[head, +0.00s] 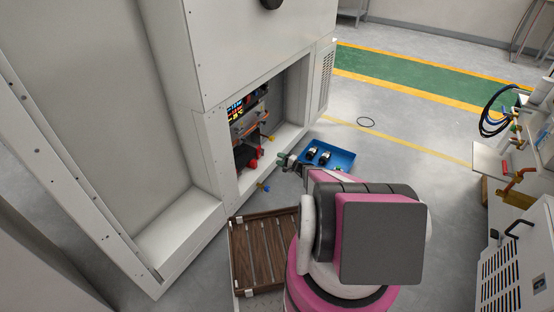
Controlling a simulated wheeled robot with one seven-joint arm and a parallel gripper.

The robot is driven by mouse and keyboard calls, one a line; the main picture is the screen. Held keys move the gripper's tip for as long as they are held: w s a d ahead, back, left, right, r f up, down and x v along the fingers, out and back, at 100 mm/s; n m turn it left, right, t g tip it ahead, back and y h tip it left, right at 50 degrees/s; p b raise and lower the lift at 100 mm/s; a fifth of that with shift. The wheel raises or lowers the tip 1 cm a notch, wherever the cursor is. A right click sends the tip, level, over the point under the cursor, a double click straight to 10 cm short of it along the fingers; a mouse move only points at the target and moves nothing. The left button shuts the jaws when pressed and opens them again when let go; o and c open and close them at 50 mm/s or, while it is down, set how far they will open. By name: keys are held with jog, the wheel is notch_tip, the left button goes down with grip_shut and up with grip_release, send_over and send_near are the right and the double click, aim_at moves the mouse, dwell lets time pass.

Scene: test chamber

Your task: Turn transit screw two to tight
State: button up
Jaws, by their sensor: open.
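A white cabinet (260,55) fills the left and middle, with an open bay low in its front. Inside the bay sits a dark unit with a lit display (235,108) and red parts (254,163) at its lower front. A small yellow part (272,138) shows at the bay's right side. Another yellow-and-blue part (263,187) is at the bay's lower edge. I cannot tell which of these small parts is transit screw two. My gripper (283,160) is open, small in the view, just right of the red parts and apart from them. My arm hides some floor.
A blue tray (345,162) with black-and-white items lies on the floor right of the bay. A slatted wooden pallet (240,257) lies in front. A bench with hoses and pipes (515,125) stands at right.

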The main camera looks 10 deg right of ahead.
aim_at(262, 152)
jog(key=n, duration=0.4)
jog(key=shift+a+r, duration=0.1)
jog(key=w+a+n, duration=0.2)
jog(key=n, duration=0.2)
jog(key=w+a+n, duration=0.3)
jog(key=n, duration=0.2)
jog(key=w+a+n, duration=0.2)
jog(key=a+n, duration=0.1)
jog(key=n, duration=0.1)
jog(key=shift+w+r+n, duration=0.2)
jog(key=shift+r+n, duration=0.1)
jog(key=shift+n, duration=0.1)
grip_shut()
